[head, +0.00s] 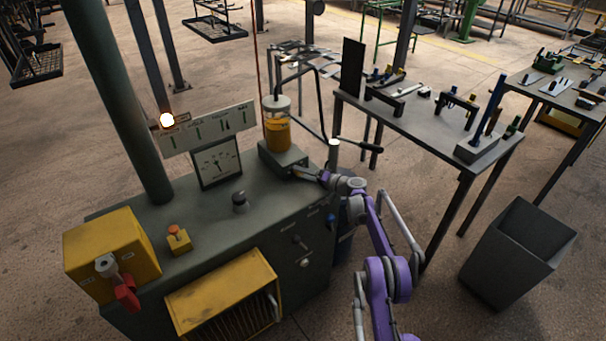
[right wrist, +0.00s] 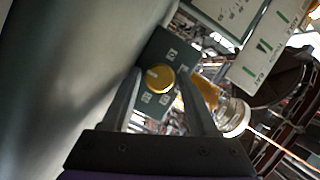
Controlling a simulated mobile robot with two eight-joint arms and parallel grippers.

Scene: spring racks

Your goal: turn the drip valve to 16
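The drip valve appears to be the round brass knob (right wrist: 160,77) on a dark panel in the right wrist view. Small white number plates surround it, too small to read; a pale mark shows on the knob's left part. A jar of amber liquid (head: 277,125) stands on a grey block (head: 283,160) at the bench's right end in the head view. My right gripper (head: 309,173) is at that block. In the right wrist view its open fingers (right wrist: 159,80) lie either side of the knob; I cannot tell whether they touch it. The knob is hidden in the head view. My left gripper is not in view.
The bench (head: 205,225) carries a gauge (head: 217,163), a yellow box with a red handle (head: 112,262) and an orange button (head: 176,236). A black-gripped lever (head: 357,144) sticks out near my right wrist. A work table (head: 430,118) stands to the right.

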